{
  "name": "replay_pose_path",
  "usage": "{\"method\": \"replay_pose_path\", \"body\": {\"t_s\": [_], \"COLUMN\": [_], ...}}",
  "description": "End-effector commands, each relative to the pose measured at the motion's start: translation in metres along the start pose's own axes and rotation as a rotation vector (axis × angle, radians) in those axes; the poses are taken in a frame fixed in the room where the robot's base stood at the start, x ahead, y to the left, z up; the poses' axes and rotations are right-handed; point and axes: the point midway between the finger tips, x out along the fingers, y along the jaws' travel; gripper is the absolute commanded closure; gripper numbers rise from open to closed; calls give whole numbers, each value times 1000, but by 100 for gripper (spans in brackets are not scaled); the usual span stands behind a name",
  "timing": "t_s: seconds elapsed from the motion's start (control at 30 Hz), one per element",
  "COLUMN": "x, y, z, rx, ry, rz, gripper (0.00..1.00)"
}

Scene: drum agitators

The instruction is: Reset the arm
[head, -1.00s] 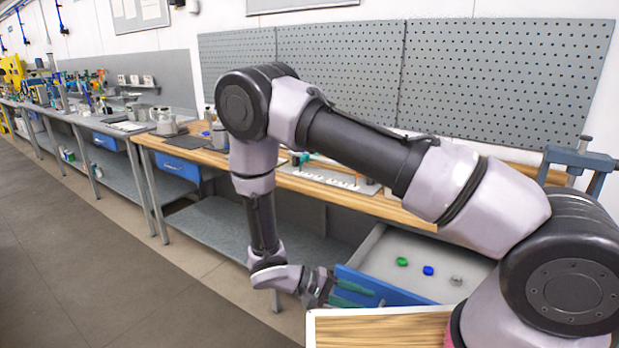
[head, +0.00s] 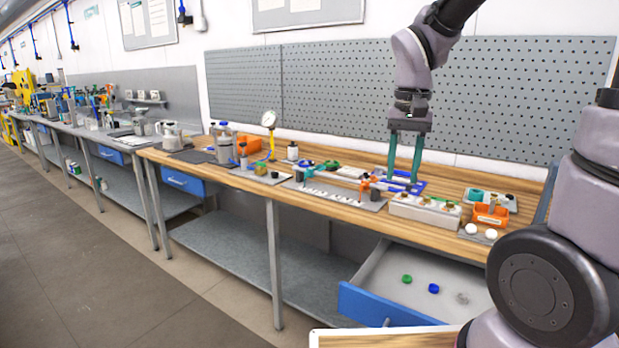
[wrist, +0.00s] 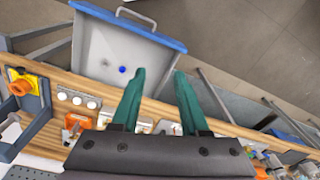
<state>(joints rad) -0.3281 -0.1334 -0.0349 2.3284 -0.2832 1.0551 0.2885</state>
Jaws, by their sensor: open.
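My gripper (head: 405,160) points down above the wooden bench top (head: 345,213), in front of the pegboard. Its two green fingers are apart with nothing between them. In the head view the fingertips overlap a blue-edged item on the bench; I cannot tell the height between them. In the wrist view my gripper (wrist: 162,80) also shows open and empty, with the bench edge and the pulled-out drawer beyond it.
The blue-fronted drawer (head: 375,306) stands open, holding a green piece (head: 407,279), a blue piece (head: 433,288) and a grey piece (head: 462,298). The aisle floor at left is clear.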

Motion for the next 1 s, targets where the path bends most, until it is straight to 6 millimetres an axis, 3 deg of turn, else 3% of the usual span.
{"method": "replay_pose_path", "body": {"t_s": [0.03, 0.2, 0.4, 0.6, 1.0], "x": [-18, -66, -105, -121, -122], "y": [10, 37, 60, 70, 70], "z": [2, 13, 32, 43, 44], "rx": [19, 51, 71, 77, 76], "ry": [47, 208, 391, 484, 493], "rz": [-50, -191, -294, -331, -334], "gripper": [56, 56, 56, 56, 56]}}
